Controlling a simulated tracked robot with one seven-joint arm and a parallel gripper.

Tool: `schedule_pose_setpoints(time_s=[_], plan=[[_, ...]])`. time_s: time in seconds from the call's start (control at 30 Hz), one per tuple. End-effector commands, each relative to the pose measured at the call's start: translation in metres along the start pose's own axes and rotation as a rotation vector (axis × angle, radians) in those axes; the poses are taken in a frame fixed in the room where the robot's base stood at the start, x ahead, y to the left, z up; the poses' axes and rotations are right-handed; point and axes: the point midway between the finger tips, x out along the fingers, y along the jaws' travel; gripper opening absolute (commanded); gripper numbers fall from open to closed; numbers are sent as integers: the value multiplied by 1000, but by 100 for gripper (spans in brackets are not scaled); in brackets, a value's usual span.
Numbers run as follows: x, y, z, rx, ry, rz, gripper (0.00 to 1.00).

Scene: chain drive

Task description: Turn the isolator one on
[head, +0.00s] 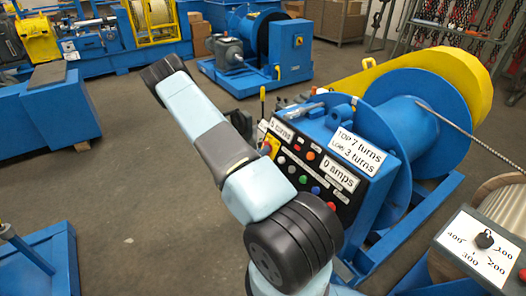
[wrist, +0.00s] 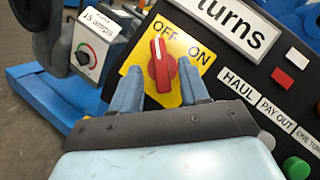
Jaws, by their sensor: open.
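The isolator is a red rotary knob (wrist: 162,66) on a yellow plate (wrist: 135,57) marked OFF and ON. A white mark on the knob points up in the wrist view, nearer OFF than ON. My gripper (wrist: 160,92) is open, its two blue fingers on either side of the lower part of the knob. Whether they touch it I cannot tell. In the head view the yellow plate (head: 270,146) shows at the left edge of the black control panel (head: 312,172). My arm covers part of that view, and the gripper is not clearly visible there.
Buttons and labels, including HAUL (wrist: 237,84) and PAY OUT (wrist: 277,114), lie right of the plate. A 15 amps dial box (wrist: 93,50) stands to the left. Behind the panel is a blue winch drum (head: 425,120). Open floor (head: 130,190) lies left of my arm.

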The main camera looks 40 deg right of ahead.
Motion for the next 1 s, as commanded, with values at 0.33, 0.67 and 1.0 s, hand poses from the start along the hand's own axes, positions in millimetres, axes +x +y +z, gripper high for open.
schedule_pose_setpoints(time_s=[0.33,0.67,1.0], plan=[[20,0,0,0,1,0,45],[20,0,0,0,1,0,33],[20,0,0,0,0,1,1]])
